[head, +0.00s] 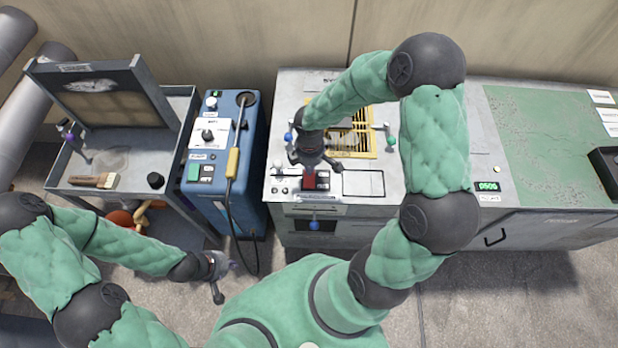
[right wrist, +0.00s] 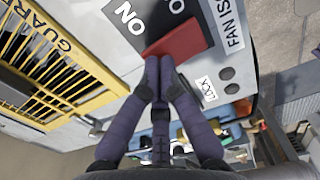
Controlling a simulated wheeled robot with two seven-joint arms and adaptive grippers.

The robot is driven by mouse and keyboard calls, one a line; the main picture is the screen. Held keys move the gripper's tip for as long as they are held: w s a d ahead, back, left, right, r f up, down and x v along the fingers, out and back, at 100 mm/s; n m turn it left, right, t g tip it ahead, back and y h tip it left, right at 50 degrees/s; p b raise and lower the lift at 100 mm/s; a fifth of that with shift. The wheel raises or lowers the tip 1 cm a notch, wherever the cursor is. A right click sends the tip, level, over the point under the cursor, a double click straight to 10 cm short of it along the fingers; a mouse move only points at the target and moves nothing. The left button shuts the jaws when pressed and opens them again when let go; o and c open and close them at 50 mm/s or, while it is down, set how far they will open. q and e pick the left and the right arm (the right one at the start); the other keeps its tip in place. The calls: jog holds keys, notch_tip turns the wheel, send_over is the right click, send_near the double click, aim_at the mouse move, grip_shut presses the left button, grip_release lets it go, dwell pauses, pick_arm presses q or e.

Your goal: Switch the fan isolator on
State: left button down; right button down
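The fan isolator is a red switch piece (head: 322,180) on a black plate at the front of the grey condenser unit's top. In the right wrist view the red piece (right wrist: 182,42) lies beside white "ON" lettering, with a partly hidden "FAN IS…" label (right wrist: 229,22). I cannot tell which position it is set to. My right gripper (head: 314,168) is above it, pointing down. In the right wrist view its fingers (right wrist: 159,68) are together, tips at the red piece's edge; contact is unclear. My left gripper (head: 224,278) hangs low at left, away from it; its finger opening is unclear.
A yellow guard grille (head: 352,142) lies just behind the isolator, partly hidden by my right arm. A blue machine (head: 224,160) with a cable stands to the left, beside a grey cart (head: 180,125) holding a brush (head: 93,181). A green-topped cabinet (head: 555,135) stands right.

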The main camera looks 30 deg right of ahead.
jog(key=shift+f+b, duration=0.35)
jog(key=shift+f, duration=0.05)
jog(key=shift+r, duration=0.1)
jog(key=shift+r+p, duration=3.1)
jog(key=shift+r, duration=0.35)
